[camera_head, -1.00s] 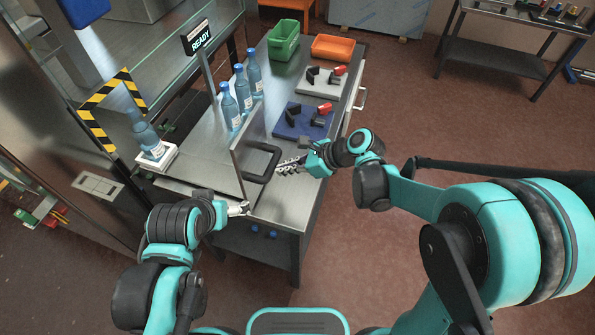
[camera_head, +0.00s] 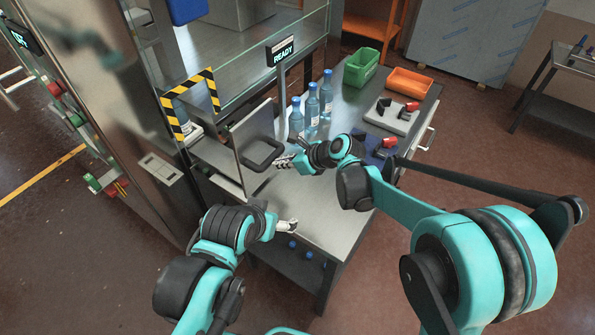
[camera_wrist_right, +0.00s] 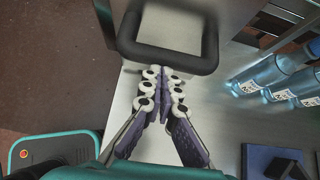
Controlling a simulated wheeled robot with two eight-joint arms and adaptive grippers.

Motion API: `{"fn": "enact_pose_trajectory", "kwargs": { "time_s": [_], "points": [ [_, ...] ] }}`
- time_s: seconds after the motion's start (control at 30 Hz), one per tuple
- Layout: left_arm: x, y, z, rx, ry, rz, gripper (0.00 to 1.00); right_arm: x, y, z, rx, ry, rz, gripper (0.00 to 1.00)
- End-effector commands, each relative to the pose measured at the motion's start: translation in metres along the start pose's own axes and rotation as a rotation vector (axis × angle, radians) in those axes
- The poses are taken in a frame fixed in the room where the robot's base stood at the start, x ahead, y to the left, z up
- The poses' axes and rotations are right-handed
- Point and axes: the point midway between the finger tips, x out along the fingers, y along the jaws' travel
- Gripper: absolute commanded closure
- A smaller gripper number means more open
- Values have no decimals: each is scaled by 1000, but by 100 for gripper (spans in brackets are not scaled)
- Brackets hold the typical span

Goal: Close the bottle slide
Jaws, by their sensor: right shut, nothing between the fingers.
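The bottle slide has an upright grey metal panel (camera_head: 252,135) with a black loop handle (camera_head: 264,152). My right gripper (camera_head: 281,162) is at the handle's near right side. In the right wrist view its fingers (camera_wrist_right: 163,78) are together and empty, with the tips at or very close to the handle's bar (camera_wrist_right: 168,62); contact is unclear. My left gripper (camera_head: 291,227) is over the table's front edge; its jaw state is too small to tell.
Several blue bottles (camera_head: 312,107) stand on the table (camera_head: 320,200) behind the right gripper. Further back are a green bin (camera_head: 361,67), an orange bin (camera_head: 409,83) and a grey tray (camera_head: 388,121) with parts. A READY sign (camera_head: 282,51) stands above the bottles.

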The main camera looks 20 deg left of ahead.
Motion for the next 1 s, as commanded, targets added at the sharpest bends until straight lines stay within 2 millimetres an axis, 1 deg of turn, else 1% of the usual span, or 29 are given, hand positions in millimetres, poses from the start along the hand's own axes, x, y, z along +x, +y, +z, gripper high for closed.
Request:
{"fn": "enact_pose_trajectory", "kwargs": {
  "time_s": [0.1,0.57,1.0],
  "points": [
    [0,0,0,0,0,0,17,18,0,16,-2,0,2,100],
    [-2,0,-1,0,0,0,17,85,-1,71,-2,-1,1,100],
    [-8,0,-6,0,0,0,17,147,-2,124,0,-1,2,100]
  ]
}}
